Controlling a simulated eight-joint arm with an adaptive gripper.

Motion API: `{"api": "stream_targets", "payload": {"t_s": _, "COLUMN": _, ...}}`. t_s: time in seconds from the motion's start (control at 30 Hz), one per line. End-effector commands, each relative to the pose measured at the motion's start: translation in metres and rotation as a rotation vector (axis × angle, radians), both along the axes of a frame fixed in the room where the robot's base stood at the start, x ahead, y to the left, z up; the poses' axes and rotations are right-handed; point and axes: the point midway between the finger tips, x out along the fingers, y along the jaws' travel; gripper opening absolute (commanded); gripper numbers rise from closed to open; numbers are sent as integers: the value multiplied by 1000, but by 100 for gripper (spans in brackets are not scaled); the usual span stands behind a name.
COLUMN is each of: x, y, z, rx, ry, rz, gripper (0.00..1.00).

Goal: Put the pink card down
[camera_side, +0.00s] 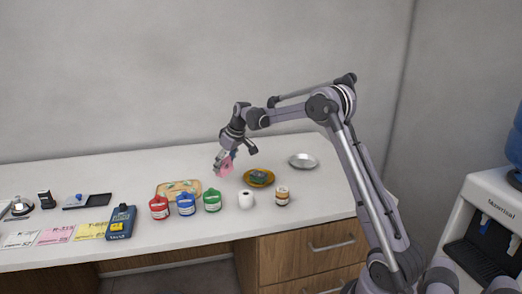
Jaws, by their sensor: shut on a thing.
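The pink card (227,166) is held in my gripper (222,162), which is shut on it. The card hangs tilted above the white counter, behind the green-lidded jar and to the left of the yellow plate. The exact gap between the card and the counter cannot be told from this view. Part of the card is hidden by the fingers. Another flat pink card (55,236) lies at the front left of the counter, between a white card (19,240) and a yellow card (91,231).
Red (159,207), blue (186,204) and green (212,200) jars stand in a row before a patterned tray (166,187). A yellow plate (271,178) holds a dark green item. A white roll (246,199), a small jar (282,196) and a metal dish (302,155) stand to the right.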

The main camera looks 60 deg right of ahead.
Motion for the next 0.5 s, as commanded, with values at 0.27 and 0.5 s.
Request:
{"api": "stream_targets", "payload": {"t_s": 0.27, "x": 21, "y": 15, "z": -17, "rx": 0, "ry": 0, "rz": 0, "gripper": 55}}
{"api": "stream_targets", "payload": {"t_s": 0.5, "x": 21, "y": 16, "z": -46, "rx": 0, "ry": 0, "rz": -1, "gripper": 55}}
